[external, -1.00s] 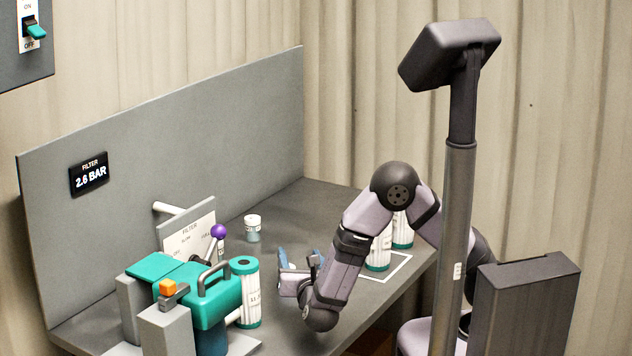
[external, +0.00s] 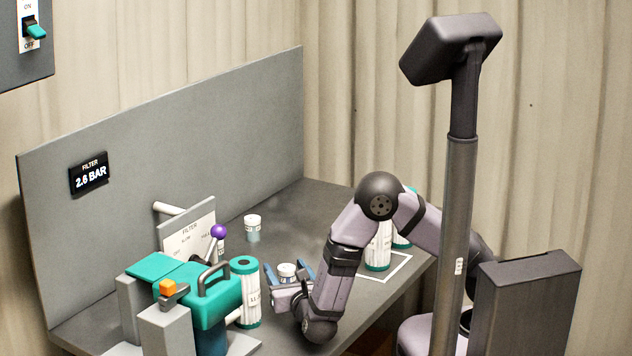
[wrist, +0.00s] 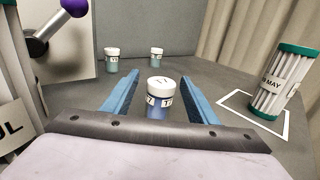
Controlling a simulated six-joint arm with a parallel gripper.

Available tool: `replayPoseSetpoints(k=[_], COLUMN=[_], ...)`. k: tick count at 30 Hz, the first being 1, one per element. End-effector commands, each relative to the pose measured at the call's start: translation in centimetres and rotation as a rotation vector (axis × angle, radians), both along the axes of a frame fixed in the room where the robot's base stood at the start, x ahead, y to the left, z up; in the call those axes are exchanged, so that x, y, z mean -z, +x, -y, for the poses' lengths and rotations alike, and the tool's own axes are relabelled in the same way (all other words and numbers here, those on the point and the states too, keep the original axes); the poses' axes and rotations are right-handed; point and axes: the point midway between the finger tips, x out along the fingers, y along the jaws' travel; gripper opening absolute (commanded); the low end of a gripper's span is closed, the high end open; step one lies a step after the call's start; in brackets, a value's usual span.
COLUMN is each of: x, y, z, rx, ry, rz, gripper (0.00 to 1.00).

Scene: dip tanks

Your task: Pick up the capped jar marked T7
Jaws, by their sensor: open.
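A small capped jar (wrist: 157,108) with a white lid and bluish contents stands upright between my fingers in the wrist view. Its lid and label marks look like T7. It also shows in the external view (external: 287,271). My gripper (wrist: 160,78) is open, with one blue finger on each side of the jar and visible gaps between. Two similar capped jars stand farther back in the wrist view, one at left (wrist: 112,60) and one near the middle (wrist: 157,55); their labels are too small to read surely.
A white filter cartridge with green ends (wrist: 284,82) stands at right by a white outlined square. A teal filter housing (external: 210,300), another cartridge (external: 246,290) and a purple-knobbed lever (external: 218,232) are left of my gripper. The grey bench behind is mostly clear.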

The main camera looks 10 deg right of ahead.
Motion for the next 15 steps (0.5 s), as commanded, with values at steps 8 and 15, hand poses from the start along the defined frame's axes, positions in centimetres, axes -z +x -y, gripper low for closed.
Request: replayPoseSetpoints(k=[8,15], x=[-0.2,-0.1], y=[3.4,4.1], z=[0.0,-0.1], rx=[0.003,0.0], ry=[0.0,0.0], rz=[-0.001,-0.001], gripper=[0.53,0.53])
